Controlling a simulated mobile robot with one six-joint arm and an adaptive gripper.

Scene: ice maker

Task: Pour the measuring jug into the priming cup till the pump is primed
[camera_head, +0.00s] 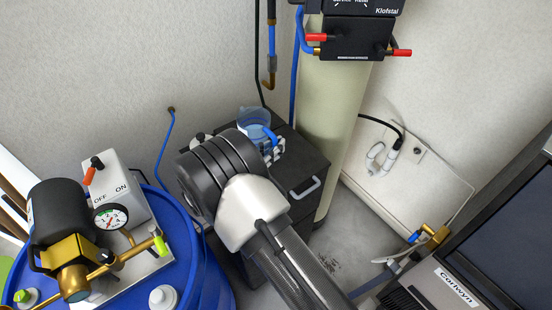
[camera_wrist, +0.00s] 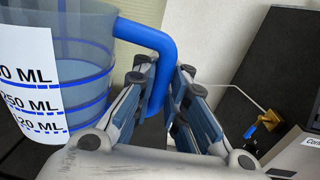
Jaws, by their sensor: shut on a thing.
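The measuring jug (camera_head: 254,122) is clear and bluish with a blue handle, and looks upright above the dark cabinet by the back wall. I cannot tell if its base touches the top. In the wrist view the jug (camera_wrist: 85,60) is at the left, with a white ML scale and blue bands. My gripper (camera_wrist: 163,88) is shut on its blue handle, one finger on each side. In the head view my gripper (camera_head: 271,150) is partly hidden behind my wrist. The pump (camera_head: 58,215) is black and brass on the blue drum. I cannot make out the priming cup.
The blue drum (camera_head: 205,275) also carries a gauge (camera_head: 110,217) and an OFF/ON switch box (camera_head: 117,180). The dark cabinet (camera_head: 305,165) stands beside a tall cream tank (camera_head: 335,110) with hoses.

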